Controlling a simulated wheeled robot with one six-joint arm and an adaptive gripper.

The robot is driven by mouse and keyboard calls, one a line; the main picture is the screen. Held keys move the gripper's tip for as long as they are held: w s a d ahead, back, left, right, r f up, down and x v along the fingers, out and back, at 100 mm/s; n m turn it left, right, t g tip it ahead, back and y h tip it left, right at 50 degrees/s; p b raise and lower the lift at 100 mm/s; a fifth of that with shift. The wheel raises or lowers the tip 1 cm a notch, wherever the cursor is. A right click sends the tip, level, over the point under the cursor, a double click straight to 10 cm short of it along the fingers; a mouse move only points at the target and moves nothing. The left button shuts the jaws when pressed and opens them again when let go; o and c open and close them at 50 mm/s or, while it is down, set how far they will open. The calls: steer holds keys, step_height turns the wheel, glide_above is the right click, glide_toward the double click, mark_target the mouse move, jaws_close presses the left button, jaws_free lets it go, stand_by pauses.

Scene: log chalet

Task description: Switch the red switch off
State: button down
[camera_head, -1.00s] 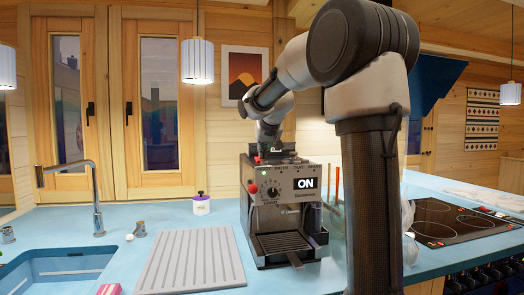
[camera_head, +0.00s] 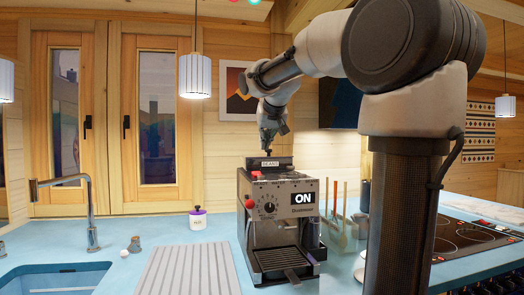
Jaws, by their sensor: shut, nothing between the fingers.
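A steel espresso machine (camera_head: 285,228) stands on the blue counter. Its display (camera_head: 304,198) reads ON. A small red piece (camera_head: 248,175), which looks like the red switch, sits at the top left corner of the machine. A red round knob (camera_head: 253,204) sticks out lower on its left side. I cannot tell the switch's position from its shape. My gripper (camera_head: 267,149) points down over the top of the machine, above the bean hopper (camera_head: 270,163) and to the right of the red piece. It is shut and empty, and small in view.
A grooved drying mat (camera_head: 188,270) lies left of the machine, with a sink (camera_head: 50,282) and tap (camera_head: 92,215) further left. A white jar (camera_head: 197,219) stands behind the mat. Thin upright sticks (camera_head: 335,205) stand right of the machine, and a black cooktop (camera_head: 465,235) lies further right.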

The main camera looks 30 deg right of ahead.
steer(key=shift+v, duration=0.85)
steer(key=shift+w+a+r+t, duration=0.2)
steer(key=shift+w+a+t, duration=0.1)
steer(key=shift+w+t, duration=0.3)
steer(key=shift+w, duration=0.1)
glide_above(256, 173)
steer(key=f, duration=0.5)
steer(key=shift+s+f, duration=0.35)
steer(key=shift+f, duration=0.05)
steer(key=f, duration=0.3)
steer(key=shift+w+d+f, duration=0.1)
steer(key=shift+w, duration=0.25)
steer(key=shift+f, duration=0.45)
